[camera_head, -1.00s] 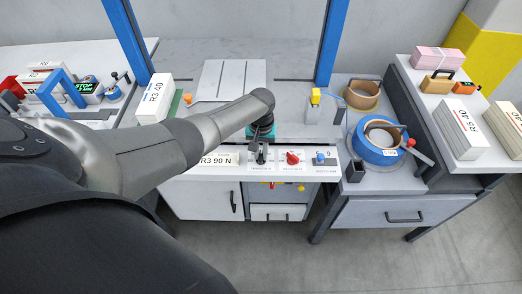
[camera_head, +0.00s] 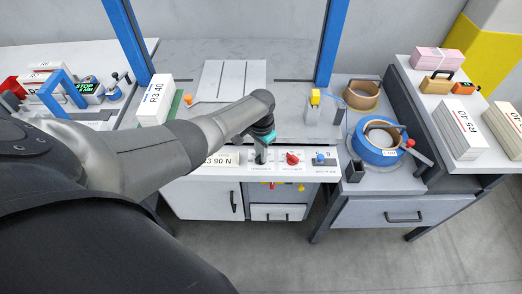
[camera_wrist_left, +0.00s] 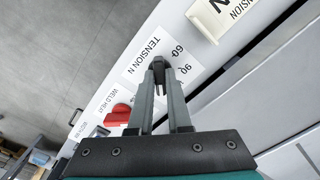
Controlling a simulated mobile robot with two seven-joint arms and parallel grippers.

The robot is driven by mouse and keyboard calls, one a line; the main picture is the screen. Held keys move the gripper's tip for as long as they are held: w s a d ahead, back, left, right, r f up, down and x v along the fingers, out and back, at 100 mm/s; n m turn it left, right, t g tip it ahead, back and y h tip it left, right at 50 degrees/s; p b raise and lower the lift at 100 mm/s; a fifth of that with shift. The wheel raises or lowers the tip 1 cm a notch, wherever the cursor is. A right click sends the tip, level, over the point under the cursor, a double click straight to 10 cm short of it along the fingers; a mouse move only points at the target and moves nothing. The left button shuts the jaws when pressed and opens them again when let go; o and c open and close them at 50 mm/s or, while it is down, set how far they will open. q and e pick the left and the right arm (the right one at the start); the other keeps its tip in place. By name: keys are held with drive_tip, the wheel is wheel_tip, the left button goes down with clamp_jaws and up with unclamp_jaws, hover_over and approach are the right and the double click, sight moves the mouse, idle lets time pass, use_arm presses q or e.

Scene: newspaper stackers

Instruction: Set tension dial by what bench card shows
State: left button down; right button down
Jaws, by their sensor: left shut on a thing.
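The bench card (camera_head: 224,160) on the front ledge reads "R3 90 N", its left end partly covered by my left arm. The black tension dial (camera_wrist_left: 159,72) sits by the printed "TENSION N" label (camera_wrist_left: 146,55), with "60" and "90" legible in the left wrist view. My left gripper (camera_wrist_left: 160,66) is shut on the dial, its two fingers on either side of it. In the head view my left gripper (camera_head: 261,153) reaches down onto the ledge beside the card. The dial's exact pointer direction is hard to tell. My right gripper is out of view.
A red weld heat knob (camera_head: 293,158) sits just right of the dial, with a blue knob (camera_head: 320,158) beyond it. A blue tape roll (camera_head: 378,150) lies on the right bench. Blue posts (camera_head: 332,40) stand behind the ledge.

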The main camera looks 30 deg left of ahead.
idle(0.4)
use_arm(q)
drive_tip(key=c, duration=0.9)
unclamp_jaws()
drive_tip(key=shift+o, duration=0.2)
wheel_tip(320, 180, up, 15)
drive_tip(key=p, duration=0.5)
drive_tip(key=shift+r, duration=0.15)
